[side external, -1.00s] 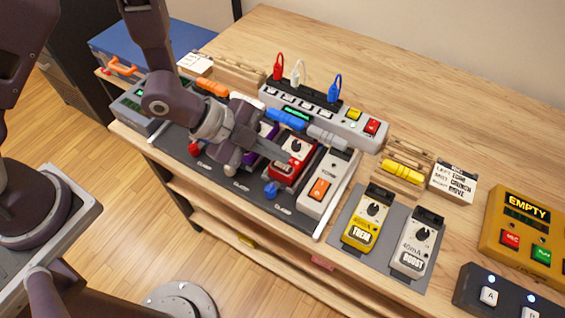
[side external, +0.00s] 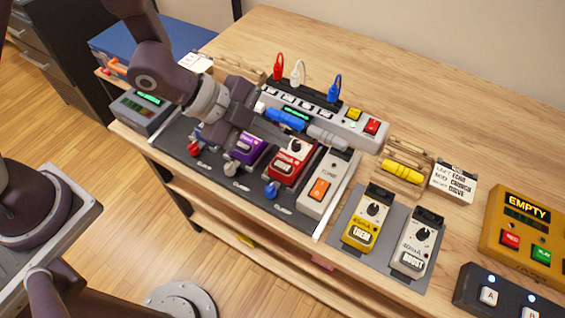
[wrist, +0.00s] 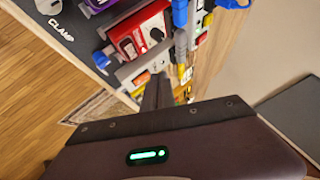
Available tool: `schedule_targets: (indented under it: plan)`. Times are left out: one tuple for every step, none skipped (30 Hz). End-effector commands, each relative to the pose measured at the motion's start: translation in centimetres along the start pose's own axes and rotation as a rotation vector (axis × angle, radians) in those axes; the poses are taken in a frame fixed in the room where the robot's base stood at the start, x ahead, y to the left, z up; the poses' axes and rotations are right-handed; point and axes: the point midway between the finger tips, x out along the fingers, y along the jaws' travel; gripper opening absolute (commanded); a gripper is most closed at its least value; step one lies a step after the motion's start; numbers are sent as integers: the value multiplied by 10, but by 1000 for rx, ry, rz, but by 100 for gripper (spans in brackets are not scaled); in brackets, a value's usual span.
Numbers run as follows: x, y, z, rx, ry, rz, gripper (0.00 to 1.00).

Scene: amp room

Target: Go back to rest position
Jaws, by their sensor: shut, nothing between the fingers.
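My gripper (side external: 218,138) hangs over the left part of the dark pedalboard (side external: 285,218), between the purple pedal (side external: 245,148) and the small grey unit with a green display (side external: 143,110). It covers part of what lies behind it. In the wrist view the fingers (wrist: 158,92) are together and hold nothing. The red pedal (wrist: 138,30) shows past them there, and it also shows in the side view (side external: 291,162).
A power strip (side external: 350,122) with red, white and blue plugs stands behind the pedalboard. Yellow (side external: 368,218) and white (side external: 417,243) pedals sit on a grey mat to the right. A yellow box (side external: 525,225) stands farther right.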

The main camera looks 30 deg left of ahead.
Motion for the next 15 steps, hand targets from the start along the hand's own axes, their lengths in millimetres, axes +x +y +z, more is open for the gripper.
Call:
schedule_targets:
  plan:
    - [0,0,0,0,0,0,0]
    - [0,0,0,0,0,0,0]
    - [0,0,0,0,0,0,0]
    - [0,0,0,0,0,0,0]
    - [0,0,0,0,0,0,0]
    - [0,0,0,0,0,0,0]
    - [0,0,0,0,0,0,0]
    - [0,0,0,0,0,0,0]
    - [-2,-2,1,-3,-7,-4,0]
    - [-5,-6,2,-11,-21,-11,0]
    - [-11,-12,6,-27,-45,-24,0]
    - [-25,-25,12,-62,-96,-52,0]
    - [-40,-36,19,-104,-147,-80,0]
    - [-58,-48,26,-159,-205,-115,0]
    - [-89,-60,36,-253,-285,-165,0]
